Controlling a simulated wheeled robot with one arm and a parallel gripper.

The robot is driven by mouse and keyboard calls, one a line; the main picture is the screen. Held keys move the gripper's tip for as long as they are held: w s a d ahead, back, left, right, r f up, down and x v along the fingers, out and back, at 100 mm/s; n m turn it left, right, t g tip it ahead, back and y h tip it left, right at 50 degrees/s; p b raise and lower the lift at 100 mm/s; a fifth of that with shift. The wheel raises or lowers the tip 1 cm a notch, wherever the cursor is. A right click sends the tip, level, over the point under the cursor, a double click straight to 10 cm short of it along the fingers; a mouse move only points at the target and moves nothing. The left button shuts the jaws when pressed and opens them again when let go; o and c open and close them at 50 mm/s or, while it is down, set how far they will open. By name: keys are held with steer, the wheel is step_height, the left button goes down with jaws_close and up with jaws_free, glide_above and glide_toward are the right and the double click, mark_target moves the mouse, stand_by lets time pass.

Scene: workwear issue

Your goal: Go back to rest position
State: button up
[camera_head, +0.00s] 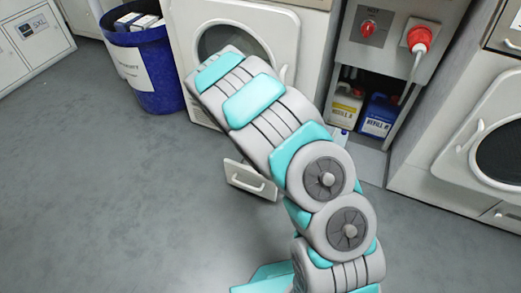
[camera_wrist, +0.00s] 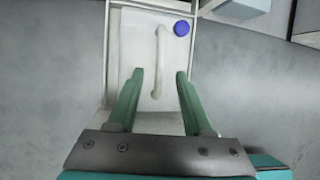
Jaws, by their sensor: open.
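In the head view my arm reaches up toward a white washing machine (camera_head: 283,35) and hides my gripper. A small white flap or drawer front (camera_head: 250,179) with a handle shows beside the arm.
A blue bin (camera_head: 155,75) with white items stands left of the machine. Yellow (camera_head: 345,105) and blue (camera_head: 379,115) containers sit in a recess below red sockets. Another machine (camera_head: 485,140) stands at right. The grey floor (camera_head: 100,200) at left is clear.

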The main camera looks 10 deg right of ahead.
steer(key=s+d+r+m+g+p, duration=0.1)
steer(key=s+d+r+m+p, duration=0.1)
steer(key=s+r+m, duration=0.55)
steer(key=s+d+r+m+g+p, duration=0.15)
steer(key=s+r, duration=0.25)
steer(key=r, duration=0.6)
steer(key=s+d+r+m+p, duration=0.25)
steer(key=s+r+m, duration=0.3)
steer(key=r, duration=0.35)
steer(key=s+a+r+m+y+p, duration=0.1)
steer(key=s+r+m, duration=0.3)
steer(key=s, duration=0.4)
steer(key=s+a+r+m+g+y+p, duration=0.1)
steer(key=s+r+m, duration=0.3)
steer(key=s, duration=0.4)
steer(key=s+a+r+m+y+p, duration=0.2)
steer(key=s+r+m, duration=0.2)
steer(key=s, duration=0.5)
steer(key=m, duration=0.2)
steer(key=shift+m+g+p, duration=0.35)
steer(key=shift+p, duration=0.05)
steer(key=shift+r, duration=0.1)
